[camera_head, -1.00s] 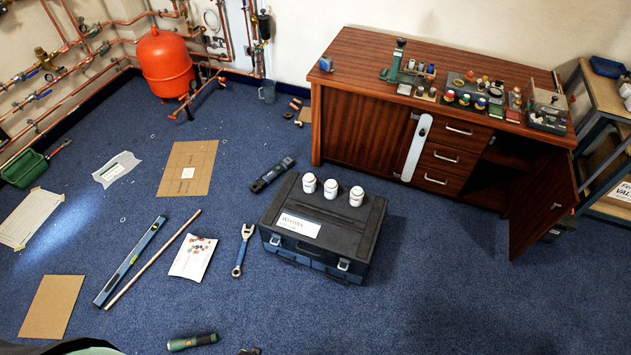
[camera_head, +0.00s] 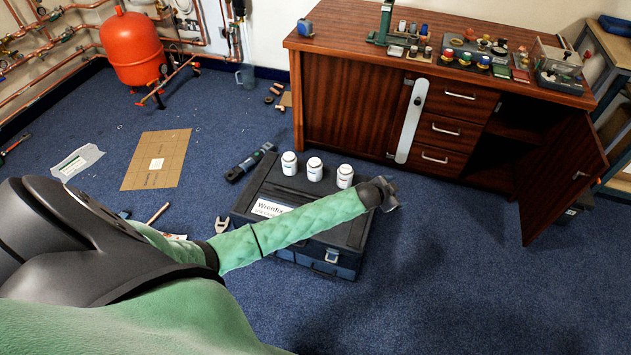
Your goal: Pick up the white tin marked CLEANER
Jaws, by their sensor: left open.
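Three white tins stand upright in a row on the dark toolbox (camera_head: 262,198): a left tin (camera_head: 289,164), a middle tin (camera_head: 314,169) and a right tin (camera_head: 345,176). Their labels are too small to read, so I cannot tell which is marked CLEANER. My left arm in its green sleeve reaches in from the left across the toolbox. My left gripper (camera_head: 392,192) is open and empty, just right of the right tin and apart from it. My right gripper is out of view.
A wooden cabinet (camera_head: 345,105) stands behind, its right door (camera_head: 565,177) swung open. Cardboard (camera_head: 157,160) lies on the carpet. Carpet right of the toolbox is clear.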

